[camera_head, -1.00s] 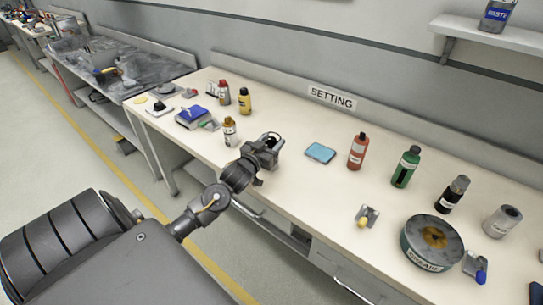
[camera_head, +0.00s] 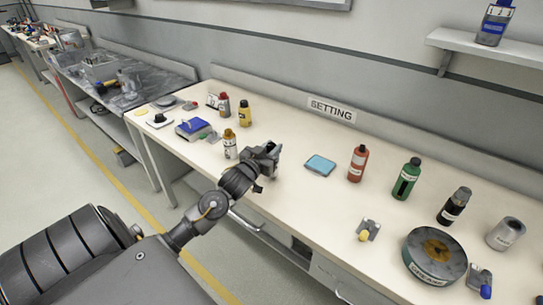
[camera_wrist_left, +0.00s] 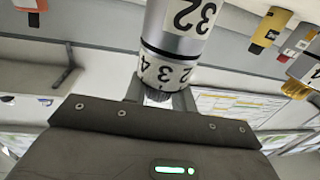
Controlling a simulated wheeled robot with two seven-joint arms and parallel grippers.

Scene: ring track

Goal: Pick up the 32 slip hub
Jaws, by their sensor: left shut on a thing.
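My left gripper (camera_head: 270,153) is over the long cream bench, near its front edge. In the left wrist view, its fingers (camera_wrist_left: 160,93) are shut on the 32 slip hub (camera_wrist_left: 182,45). The hub is a silver cylinder with a white band reading 32 and a lower numbered ring. Its far end runs out of the top of the picture. In the head view my gripper hides most of the hub, and I cannot tell its height above the bench. My right gripper is out of view.
Farther right are a red bottle (camera_head: 357,163), a green bottle (camera_head: 406,180) and a round grease tin (camera_head: 434,256). A SETTING sign (camera_head: 332,109) is behind.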

